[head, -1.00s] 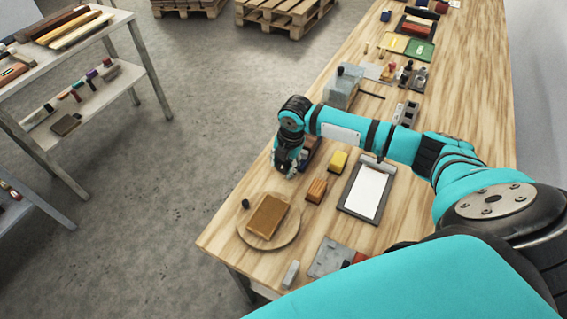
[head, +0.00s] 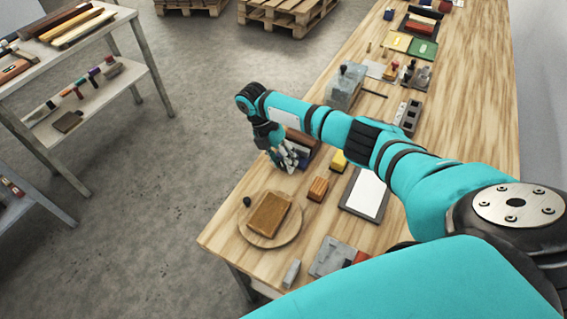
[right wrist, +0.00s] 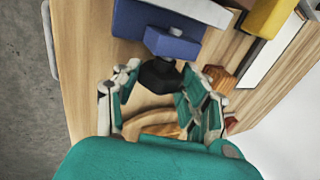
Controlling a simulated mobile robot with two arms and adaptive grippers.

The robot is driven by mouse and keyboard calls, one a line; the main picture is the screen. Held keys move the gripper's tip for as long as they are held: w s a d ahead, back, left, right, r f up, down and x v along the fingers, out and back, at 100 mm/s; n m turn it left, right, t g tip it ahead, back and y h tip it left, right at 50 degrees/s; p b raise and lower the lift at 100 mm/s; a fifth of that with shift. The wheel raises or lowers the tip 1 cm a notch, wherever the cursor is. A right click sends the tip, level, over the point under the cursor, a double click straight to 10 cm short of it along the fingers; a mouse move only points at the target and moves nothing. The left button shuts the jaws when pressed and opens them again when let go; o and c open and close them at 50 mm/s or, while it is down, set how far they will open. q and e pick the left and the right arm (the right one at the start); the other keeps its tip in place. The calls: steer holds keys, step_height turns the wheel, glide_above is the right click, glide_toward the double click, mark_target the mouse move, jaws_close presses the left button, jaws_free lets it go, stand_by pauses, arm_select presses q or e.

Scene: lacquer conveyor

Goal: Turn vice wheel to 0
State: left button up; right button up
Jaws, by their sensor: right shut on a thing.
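The vice (head: 300,139) stands near the left edge of the bench, brown on top with a blue body, partly hidden by my gripper. In the right wrist view its blue body (right wrist: 172,45) is at the top, with a black wheel (right wrist: 158,76) in front. My right gripper (right wrist: 165,98) has its fingers on either side of the wheel and is shut on it; it also shows in the head view (head: 288,158). I cannot read any marking on the wheel. My left gripper is not in view.
A round wooden board (head: 290,233) with a brown block (head: 269,213) lies nearer on the bench. An orange-brown block (head: 317,189), a yellow block (head: 339,161) and a clipboard (head: 366,193) lie right of the vice. A grey box (head: 345,91) stands beyond it.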

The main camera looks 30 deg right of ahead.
steer(key=shift+g+h, duration=0.3)
steer(key=o, duration=1.2)
steer(key=v, duration=1.2)
steer(key=shift+w, duration=0.1)
steer(key=shift+d, duration=0.1)
